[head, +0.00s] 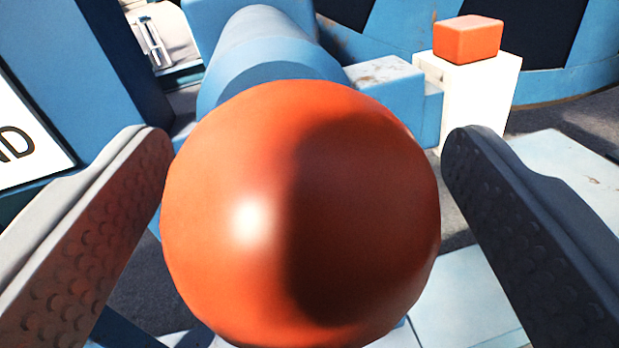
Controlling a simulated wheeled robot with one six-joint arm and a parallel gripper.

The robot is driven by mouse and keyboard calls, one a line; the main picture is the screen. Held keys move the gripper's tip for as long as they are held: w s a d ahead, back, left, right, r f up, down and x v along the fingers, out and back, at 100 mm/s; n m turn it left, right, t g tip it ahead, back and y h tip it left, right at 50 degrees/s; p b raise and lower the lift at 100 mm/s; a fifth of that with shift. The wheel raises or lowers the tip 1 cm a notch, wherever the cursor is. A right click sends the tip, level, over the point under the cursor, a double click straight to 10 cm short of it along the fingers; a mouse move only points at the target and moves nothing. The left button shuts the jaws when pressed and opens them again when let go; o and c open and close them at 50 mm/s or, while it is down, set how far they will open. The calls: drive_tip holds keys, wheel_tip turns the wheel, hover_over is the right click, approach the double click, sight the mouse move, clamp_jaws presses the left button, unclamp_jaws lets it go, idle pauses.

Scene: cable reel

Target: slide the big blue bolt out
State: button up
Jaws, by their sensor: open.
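The big blue bolt (262,38) runs away from me at the top centre, a thick blue cylinder. A large orange ball knob (230,170) is at its near end and hides much of it. My gripper (308,145) is open, with one finger on each side of the knob. A narrow gap shows between the knob and the right finger. The left finger is very close to the knob, and I cannot tell whether it touches.
A white post (480,95) with an orange block (468,39) on top stands at the right, beside a blue bracket (385,78). A blue panel with a white lettered sign (25,130) is at the left. Grey floor shows below.

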drive_tip(key=s+a, duration=0.3)
drive_tip(key=s, duration=1.4)
drive_tip(key=shift+s, duration=0.1)
drive_tip(key=s+a+r+n+y, duration=0.2)
drive_tip(key=s+a+r+n, duration=0.2)
drive_tip(key=s+a+r, duration=1.6)
drive_tip(key=shift+a+y, duration=0.4)
drive_tip(key=shift+a, duration=0.7)
drive_tip(key=shift+s, duration=0.1)
idle(0.6)
